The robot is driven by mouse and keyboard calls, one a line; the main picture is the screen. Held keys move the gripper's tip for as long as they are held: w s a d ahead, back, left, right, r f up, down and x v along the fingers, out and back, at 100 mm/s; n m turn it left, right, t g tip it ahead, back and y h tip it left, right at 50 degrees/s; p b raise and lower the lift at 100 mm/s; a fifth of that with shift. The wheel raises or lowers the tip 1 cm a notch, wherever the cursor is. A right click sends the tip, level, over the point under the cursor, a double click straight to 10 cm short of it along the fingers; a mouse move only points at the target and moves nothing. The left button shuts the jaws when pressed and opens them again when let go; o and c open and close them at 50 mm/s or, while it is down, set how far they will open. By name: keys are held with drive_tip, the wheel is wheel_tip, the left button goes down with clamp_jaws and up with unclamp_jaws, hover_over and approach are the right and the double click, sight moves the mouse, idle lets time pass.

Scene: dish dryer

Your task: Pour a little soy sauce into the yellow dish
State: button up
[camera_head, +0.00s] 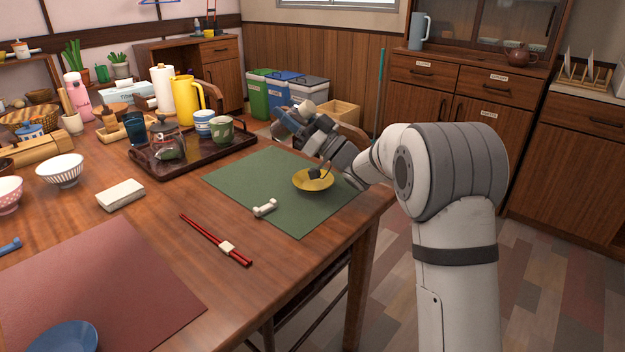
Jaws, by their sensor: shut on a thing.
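The yellow dish (315,184) sits on the green placemat (262,176) near the table's right edge. My arm reaches in from the right, and its grey-blue wrist is just behind the dish. My gripper (325,152) is above the dish's far rim and is shut on a small dark thing (317,171) that comes down over the dish. This thing is mostly hidden by my wrist, and I cannot tell for sure that it is the soy sauce bottle. Whether it touches the dish, and whether there is any sauce in the dish, is too small to tell.
A white chopstick rest (265,208) lies on the placemat's front edge. Red chopsticks (212,238) lie left of it. A dark tray (205,150) with a glass teapot (168,140) and cups stands behind left.

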drive_tip(key=shift+r+t+y+b, duration=0.3)
drive_tip(key=shift+r+y+b, duration=0.1)
drive_tip(key=shift+y, duration=0.2)
idle(1.0)
drive_tip(key=shift+d+r+t+y+p, duration=0.1)
drive_tip(key=shift+r+t+y+p, duration=0.2)
drive_tip(key=shift+r+y, duration=0.9)
idle(2.0)
